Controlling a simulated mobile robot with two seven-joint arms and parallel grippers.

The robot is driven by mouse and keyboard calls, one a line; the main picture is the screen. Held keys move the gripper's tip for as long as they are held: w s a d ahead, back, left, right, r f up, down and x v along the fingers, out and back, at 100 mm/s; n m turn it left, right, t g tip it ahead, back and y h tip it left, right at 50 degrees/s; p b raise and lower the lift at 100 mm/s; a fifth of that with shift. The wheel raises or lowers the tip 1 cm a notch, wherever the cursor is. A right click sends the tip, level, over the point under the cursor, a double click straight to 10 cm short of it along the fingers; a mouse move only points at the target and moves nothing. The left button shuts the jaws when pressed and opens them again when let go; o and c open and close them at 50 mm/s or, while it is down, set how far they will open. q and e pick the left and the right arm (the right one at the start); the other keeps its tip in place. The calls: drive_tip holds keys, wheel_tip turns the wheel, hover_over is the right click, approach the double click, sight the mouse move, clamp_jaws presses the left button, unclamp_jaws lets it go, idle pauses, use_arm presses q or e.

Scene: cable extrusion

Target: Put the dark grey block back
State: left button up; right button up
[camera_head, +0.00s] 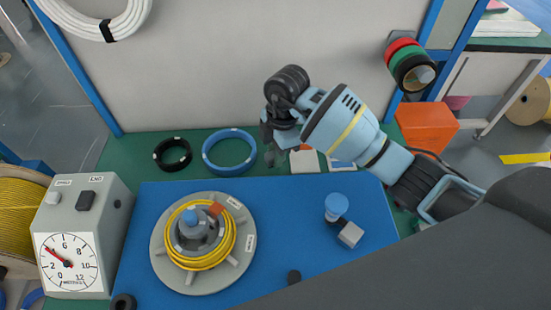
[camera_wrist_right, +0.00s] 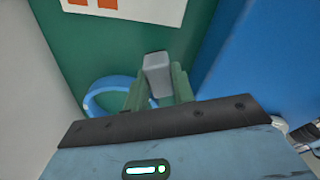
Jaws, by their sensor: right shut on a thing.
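My right gripper (camera_head: 272,150) reaches in from the right over the green table, near the back wall. In the right wrist view its two fingers (camera_wrist_right: 157,88) are shut on a grey block (camera_wrist_right: 156,62), which sticks out beyond the fingertips. The block is mostly hidden in the head view; whether it touches the table is unclear. My left gripper is not in view.
Blue (camera_head: 229,152) and black (camera_head: 172,154) cable rings lie left of the gripper. A grey reel with yellow cable (camera_head: 203,243) sits on the mat. A gauge box (camera_head: 75,235) stands at left, an orange box (camera_head: 427,128) at right. The mat's right part is mostly clear.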

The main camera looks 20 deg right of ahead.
drive_tip(key=shift+f, duration=1.4)
drive_tip(key=shift+f, duration=0.15)
drive_tip(key=o, duration=0.9)
drive_tip(key=r, duration=0.4)
drive_tip(key=d+r, duration=0.1)
drive_tip(key=r, duration=0.3)
drive_tip(key=r+p, duration=0.1)
drive_tip(key=r, duration=0.3)
drive_tip(key=shift+w+d+r, duration=0.1)
drive_tip(key=shift+d+r, duration=0.05)
drive_tip(key=shift+d, duration=0.15)
